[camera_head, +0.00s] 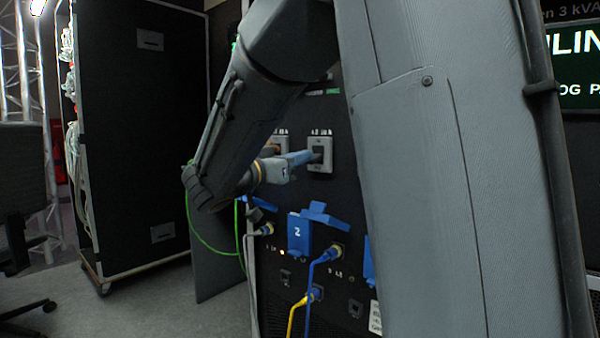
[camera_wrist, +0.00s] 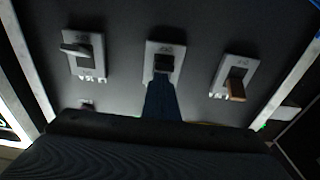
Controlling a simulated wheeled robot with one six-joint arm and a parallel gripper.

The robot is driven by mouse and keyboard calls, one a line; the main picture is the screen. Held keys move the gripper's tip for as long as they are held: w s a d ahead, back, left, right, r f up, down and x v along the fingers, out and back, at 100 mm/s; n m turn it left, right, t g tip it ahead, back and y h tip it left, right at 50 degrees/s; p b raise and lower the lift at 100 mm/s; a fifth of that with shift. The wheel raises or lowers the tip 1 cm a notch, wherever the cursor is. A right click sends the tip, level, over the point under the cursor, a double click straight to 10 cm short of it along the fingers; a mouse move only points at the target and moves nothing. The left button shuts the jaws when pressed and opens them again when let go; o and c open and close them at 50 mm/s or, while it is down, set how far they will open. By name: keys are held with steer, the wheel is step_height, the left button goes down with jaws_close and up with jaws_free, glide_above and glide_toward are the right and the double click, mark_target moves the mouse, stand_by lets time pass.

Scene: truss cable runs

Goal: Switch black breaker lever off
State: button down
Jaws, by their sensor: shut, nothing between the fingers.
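The black breaker lever (camera_wrist: 164,62) sits in a light grey plate (camera_wrist: 150,55), the middle one of three in the wrist view. In the head view its plate (camera_head: 320,141) is on the dark panel, with the lever mostly behind my fingertips. My gripper (camera_head: 312,156) is shut and empty, its blue fingers pointing at that plate. In the wrist view the gripper tip (camera_wrist: 162,80) is right at the lever's edge. I cannot tell whether it touches. The lever's exact position is unclear.
In the wrist view, a breaker with a grey lever (camera_wrist: 76,49) is at left and one with an orange-brown lever (camera_wrist: 236,88) at right. Below, in the head view, are blue socket covers (camera_head: 299,235), a blue cable (camera_head: 311,285) and a green cable (camera_head: 205,240). A black case (camera_head: 135,120) stands left.

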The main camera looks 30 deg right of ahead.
steer(key=r+v, duration=0.2)
steer(key=v, duration=0.9)
steer(key=shift+a+r+p, duration=0.3)
steer(key=shift+r+p, duration=0.05)
steer(key=shift+p, duration=0.1)
steer(key=shift+s+f, duration=0.1)
